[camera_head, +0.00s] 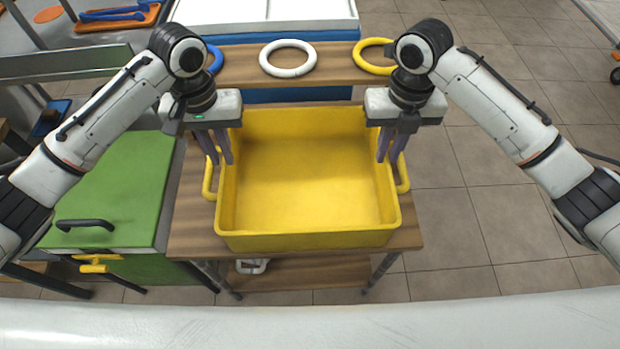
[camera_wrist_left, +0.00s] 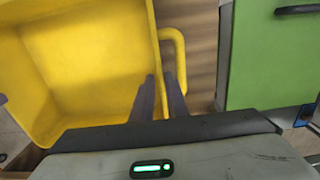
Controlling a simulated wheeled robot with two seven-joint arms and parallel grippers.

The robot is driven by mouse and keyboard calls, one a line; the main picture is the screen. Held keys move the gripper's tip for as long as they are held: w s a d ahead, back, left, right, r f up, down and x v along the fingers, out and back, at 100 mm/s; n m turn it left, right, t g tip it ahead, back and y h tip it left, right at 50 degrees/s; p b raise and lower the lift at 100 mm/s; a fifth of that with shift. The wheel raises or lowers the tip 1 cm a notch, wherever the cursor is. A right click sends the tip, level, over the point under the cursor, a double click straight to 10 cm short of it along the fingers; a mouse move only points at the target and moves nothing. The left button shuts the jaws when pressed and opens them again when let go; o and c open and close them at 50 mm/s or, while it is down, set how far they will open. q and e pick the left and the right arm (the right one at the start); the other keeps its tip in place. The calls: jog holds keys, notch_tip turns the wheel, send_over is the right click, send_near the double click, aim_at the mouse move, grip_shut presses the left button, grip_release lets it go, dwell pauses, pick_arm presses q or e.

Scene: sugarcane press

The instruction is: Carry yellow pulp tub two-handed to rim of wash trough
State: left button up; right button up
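The yellow pulp tub (camera_head: 308,185) is empty and stands upright on a small wooden table (camera_head: 190,225). It has a loop handle on its left side (camera_head: 208,180) and one on its right side (camera_head: 403,175). My left gripper (camera_head: 221,158) is over the left rim and handle, with its two fingers slightly apart. The left wrist view shows these fingers (camera_wrist_left: 160,85) beside the tub wall and the handle (camera_wrist_left: 178,50); contact cannot be told. My right gripper (camera_head: 391,158) is at the right rim and handle, its fingers also apart. No trough can be clearly identified.
Behind the tub, a wooden shelf carries a blue ring (camera_head: 215,60), a white ring (camera_head: 287,58) and a yellow ring (camera_head: 375,56). A white-topped blue unit (camera_head: 270,10) stands beyond. A green cabinet (camera_head: 115,190) is close on the left. Tiled floor on the right is open.

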aim_at(236, 189)
jog(key=shift+d, duration=0.1)
